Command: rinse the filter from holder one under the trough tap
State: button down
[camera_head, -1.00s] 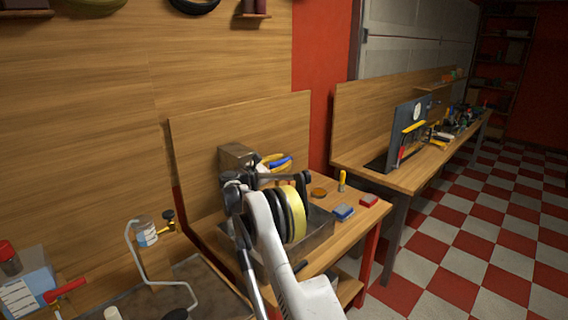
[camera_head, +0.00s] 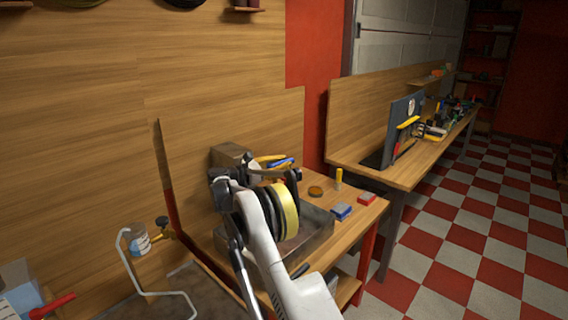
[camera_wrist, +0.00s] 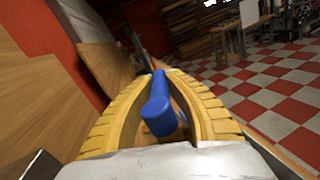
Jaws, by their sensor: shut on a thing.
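My gripper (camera_head: 274,161) has yellow ribbed fingers and is at the back of the far end of the near bench, beside a brown-grey block (camera_head: 231,154). In the wrist view my gripper (camera_wrist: 158,88) is shut on a blue rounded bar (camera_wrist: 157,108), which lies between its two fingers. The blue bar also shows in the head view (camera_head: 281,163). I cannot tell whether the bar is a tap lever or part of something else. A grey metal trough (camera_head: 318,226) sits on the bench, partly hidden behind my arm. I cannot make out the filter or holder one with certainty.
A blue sponge-like block (camera_head: 341,211), a red block (camera_head: 367,198), an amber disc (camera_head: 315,191) and a yellow-handled tool (camera_head: 339,178) lie right of the trough. A bent white pipe (camera_head: 125,262) and small jar (camera_head: 139,240) stand left. Checkered floor is clear at right.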

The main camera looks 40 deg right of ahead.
jog(key=shift+f, duration=0.1)
jog(key=c, duration=1.3)
grip_release()
jog(key=shift+a, duration=0.1)
jog(key=w+a, duration=0.2)
jog(key=a, duration=0.9)
jog(key=shift+a, duration=0.35)
